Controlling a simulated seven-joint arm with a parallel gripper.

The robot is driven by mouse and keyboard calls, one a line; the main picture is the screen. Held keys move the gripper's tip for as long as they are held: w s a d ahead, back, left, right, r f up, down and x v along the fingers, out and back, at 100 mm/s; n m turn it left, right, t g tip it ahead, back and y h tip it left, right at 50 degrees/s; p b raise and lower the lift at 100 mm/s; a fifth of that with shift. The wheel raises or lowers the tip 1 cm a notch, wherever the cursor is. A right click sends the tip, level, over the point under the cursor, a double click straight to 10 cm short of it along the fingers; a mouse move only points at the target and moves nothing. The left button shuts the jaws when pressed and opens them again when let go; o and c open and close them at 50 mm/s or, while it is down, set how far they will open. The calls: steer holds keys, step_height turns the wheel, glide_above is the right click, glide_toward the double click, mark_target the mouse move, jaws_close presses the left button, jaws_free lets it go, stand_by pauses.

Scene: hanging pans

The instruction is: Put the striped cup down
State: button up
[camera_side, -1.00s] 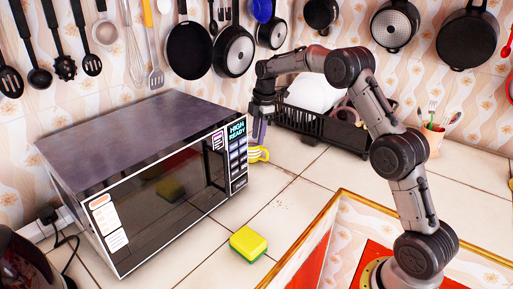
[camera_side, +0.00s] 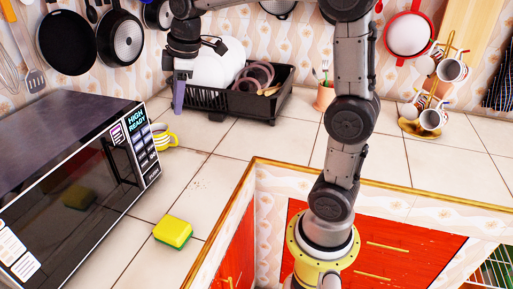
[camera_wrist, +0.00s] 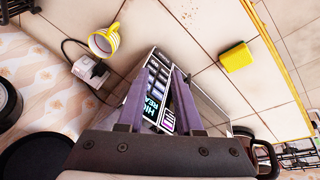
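The yellow-and-white striped cup (camera_side: 160,136) stands on the tiled counter at the right end of the microwave, partly hidden behind it, its handle to the right. In the wrist view the cup (camera_wrist: 104,41) is at the upper left, its mouth visible. My gripper (camera_side: 178,104) is above and slightly right of the cup in the side view, apart from it. In the wrist view my gripper (camera_wrist: 161,70) shows its two purple fingers apart with nothing held between them; the microwave shows through the gap.
The microwave (camera_side: 60,150) fills the left. A black dish rack (camera_side: 235,101) with plates stands behind my gripper. A yellow-green sponge (camera_side: 173,232) lies on the front counter. A mug stand (camera_side: 420,130) with mugs is at right. Pans (camera_side: 120,38) hang on the wall. Counter between sponge and rack is clear.

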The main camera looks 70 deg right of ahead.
steer(key=s+a+f+m+t, duration=0.1)
steer(key=s+a+f+m, duration=0.1)
steer(key=s, duration=0.9)
steer(key=s+a+f+m+t, duration=0.1)
steer(key=s+a+m, duration=0.3)
steer(key=s, duration=0.7)
steer(key=shift+a+f+m, duration=0.35)
steer(key=shift+f+m, duration=0.35)
steer(key=shift+f, duration=0.2)
